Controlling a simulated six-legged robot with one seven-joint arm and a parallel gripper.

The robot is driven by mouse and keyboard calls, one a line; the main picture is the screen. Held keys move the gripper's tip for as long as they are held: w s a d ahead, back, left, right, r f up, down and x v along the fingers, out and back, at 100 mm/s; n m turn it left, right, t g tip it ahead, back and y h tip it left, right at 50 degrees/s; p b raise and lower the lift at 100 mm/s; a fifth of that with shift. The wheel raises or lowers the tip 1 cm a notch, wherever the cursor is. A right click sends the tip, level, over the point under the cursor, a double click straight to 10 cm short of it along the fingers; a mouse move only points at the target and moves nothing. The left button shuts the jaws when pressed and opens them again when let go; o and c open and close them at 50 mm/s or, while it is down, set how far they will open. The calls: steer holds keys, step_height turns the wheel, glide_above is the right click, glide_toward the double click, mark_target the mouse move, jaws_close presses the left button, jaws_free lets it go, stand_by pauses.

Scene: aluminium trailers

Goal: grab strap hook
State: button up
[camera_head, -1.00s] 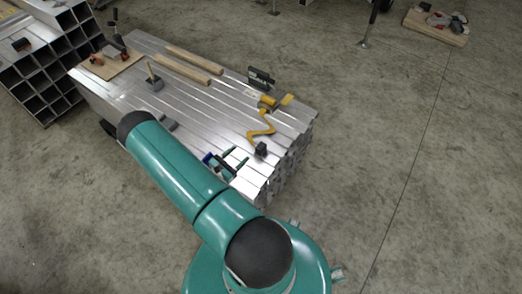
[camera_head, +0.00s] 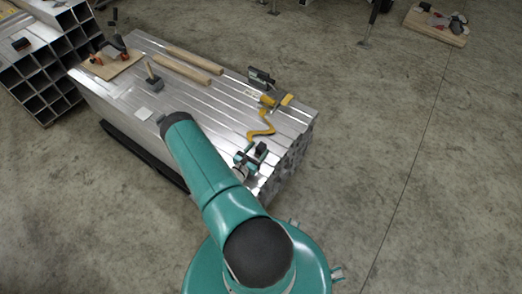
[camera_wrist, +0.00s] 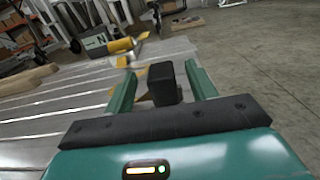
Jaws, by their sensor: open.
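A yellow strap (camera_head: 262,130) lies in a zigzag on the stacked aluminium tubes, with its yellow ratchet part (camera_head: 268,101) at the far end. At its near end stands a small dark blocky piece (camera_head: 261,150), which looks like the hook end; its exact shape is unclear. My gripper (camera_head: 251,154) is at this piece, near the stack's front right corner. In the wrist view the dark piece (camera_wrist: 162,84) stands between the two open teal fingers of my gripper (camera_wrist: 160,76), with visible gaps on both sides. The yellow strap parts (camera_wrist: 124,47) show beyond.
The tube stack (camera_head: 215,105) carries two wooden bars (camera_head: 187,68), a black boxy item (camera_head: 260,77), a mallet-like tool (camera_head: 153,78) and a board with tools (camera_head: 112,64). Open square tubes (camera_head: 45,70) stand at left. The concrete floor at right is mostly clear.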

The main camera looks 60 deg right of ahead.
mark_target(263, 143)
steer(key=d, duration=0.4)
steer(key=shift+s+d, duration=0.2)
steer(key=shift+s, duration=0.2)
steer(key=shift+c, duration=0.5)
steer(key=c, duration=1.1)
steer(key=shift+o, duration=0.2)
steer(key=shift+r, duration=0.1)
